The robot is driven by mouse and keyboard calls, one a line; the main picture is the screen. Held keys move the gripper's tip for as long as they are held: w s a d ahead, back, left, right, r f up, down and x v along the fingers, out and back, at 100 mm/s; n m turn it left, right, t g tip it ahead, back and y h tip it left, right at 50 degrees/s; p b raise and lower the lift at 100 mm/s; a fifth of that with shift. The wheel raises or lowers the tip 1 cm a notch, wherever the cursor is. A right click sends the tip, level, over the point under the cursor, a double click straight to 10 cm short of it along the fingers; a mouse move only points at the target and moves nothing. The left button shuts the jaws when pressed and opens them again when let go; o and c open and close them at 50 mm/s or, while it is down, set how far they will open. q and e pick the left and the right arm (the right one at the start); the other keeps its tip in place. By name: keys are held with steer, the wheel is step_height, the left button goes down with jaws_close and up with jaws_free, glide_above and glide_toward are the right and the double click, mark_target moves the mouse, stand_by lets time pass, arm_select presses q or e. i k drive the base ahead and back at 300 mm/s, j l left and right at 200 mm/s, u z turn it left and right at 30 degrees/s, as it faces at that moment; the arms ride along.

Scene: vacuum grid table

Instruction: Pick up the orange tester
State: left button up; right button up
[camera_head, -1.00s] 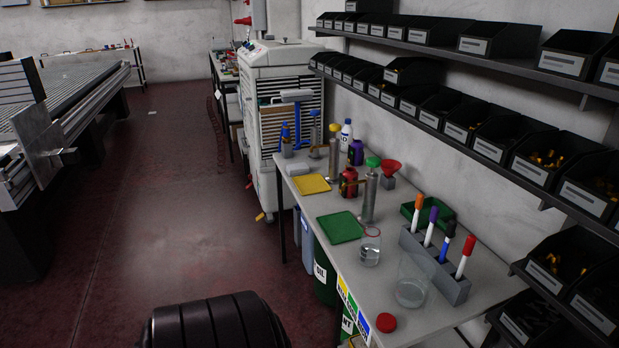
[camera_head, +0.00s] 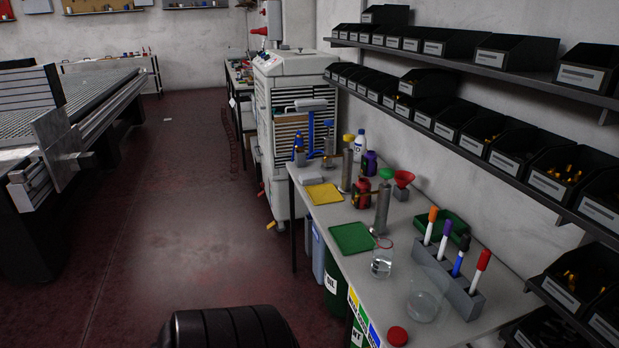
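I cannot make out a thing that is clearly an orange tester. The only orange item I can pick out on the workbench (camera_head: 452,328) is an orange-capped marker (camera_head: 431,226). It stands upright in a grey holder (camera_head: 455,290) with purple, black and red-capped markers. Neither of my grippers is in view.
The vacuum grid table (camera_head: 98,95) is at the left. A white cabinet (camera_head: 283,66) stands behind the bench. Yellow (camera_head: 324,195) and green (camera_head: 352,238) trays, bottles and glass beakers (camera_head: 424,304) crowd the bench. Bin shelves (camera_head: 470,70) line the right wall. The red floor (camera_head: 190,215) is mostly clear.

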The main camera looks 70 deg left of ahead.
mark_target(432, 218)
steer(key=u, duration=1.4)
